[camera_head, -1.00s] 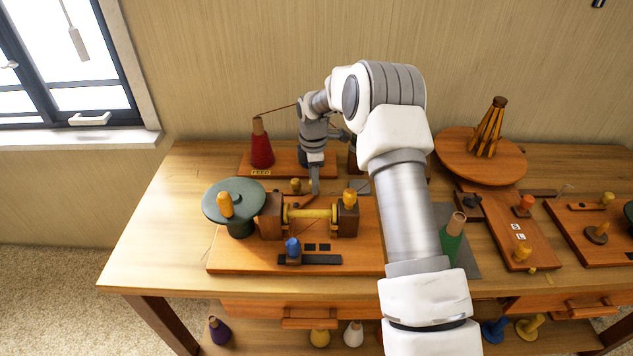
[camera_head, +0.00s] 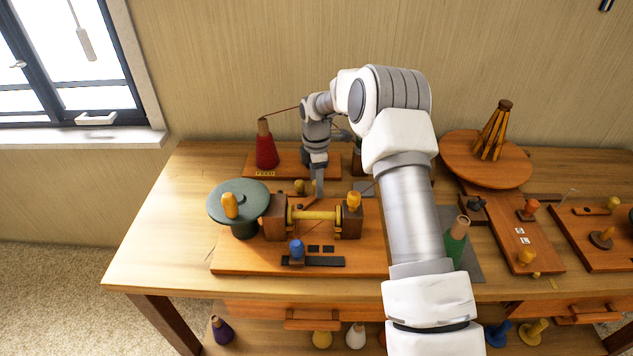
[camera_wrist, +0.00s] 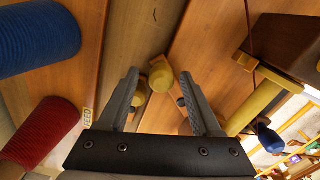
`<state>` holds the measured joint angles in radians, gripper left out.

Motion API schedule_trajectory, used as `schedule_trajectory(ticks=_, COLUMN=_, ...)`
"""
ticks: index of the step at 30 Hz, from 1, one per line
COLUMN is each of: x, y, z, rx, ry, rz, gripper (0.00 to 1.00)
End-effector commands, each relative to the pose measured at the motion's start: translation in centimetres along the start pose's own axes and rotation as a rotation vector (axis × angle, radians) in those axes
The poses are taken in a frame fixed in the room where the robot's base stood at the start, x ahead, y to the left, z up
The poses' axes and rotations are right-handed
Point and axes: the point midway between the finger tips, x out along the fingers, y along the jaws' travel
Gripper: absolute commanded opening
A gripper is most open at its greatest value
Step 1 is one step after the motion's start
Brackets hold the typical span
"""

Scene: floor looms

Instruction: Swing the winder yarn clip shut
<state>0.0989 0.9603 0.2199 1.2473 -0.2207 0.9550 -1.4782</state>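The winder (camera_head: 240,262) is an orange-brown board with a dark green crank wheel (camera_head: 228,202) and a yellow spool (camera_head: 313,215) between wooden blocks. Behind the spool, a small yellow knob (camera_head: 299,186) and a short orange-brown lever (camera_head: 308,202) look like the yarn clip. My gripper (camera_head: 319,187) points down just right of this knob. In the wrist view my gripper (camera_wrist: 166,100) has its fingers apart, with a yellow knob (camera_wrist: 161,76) seen between them. Another yellow piece shows partly behind the left finger. I cannot tell whether a finger touches the clip.
A red yarn cone (camera_head: 266,148) stands on the feed board behind the winder; a blue cone (camera_wrist: 38,38) shows in the wrist view. A blue knob (camera_head: 296,248) sits at the winder's front. A green cone (camera_head: 457,238) stands right of my arm. The table's left end is clear.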

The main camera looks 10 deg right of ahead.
Motion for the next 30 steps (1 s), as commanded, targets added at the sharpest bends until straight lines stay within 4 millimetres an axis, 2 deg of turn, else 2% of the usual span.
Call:
schedule_trajectory(ticks=6, x=-0.2, y=0.0, z=0.0, rx=0.001, ry=0.000, rz=-0.001, gripper=0.66)
schedule_trajectory(ticks=11, x=-2.1, y=0.0, z=0.1, rx=0.002, ry=0.000, rz=0.001, gripper=0.66)
schedule_trajectory(ticks=24, x=-12.6, y=0.1, z=0.0, rx=0.001, ry=0.000, rz=0.003, gripper=0.66)
schedule_trajectory(ticks=30, x=-16.0, y=0.0, z=0.0, rx=0.001, ry=0.000, rz=0.001, gripper=0.66)
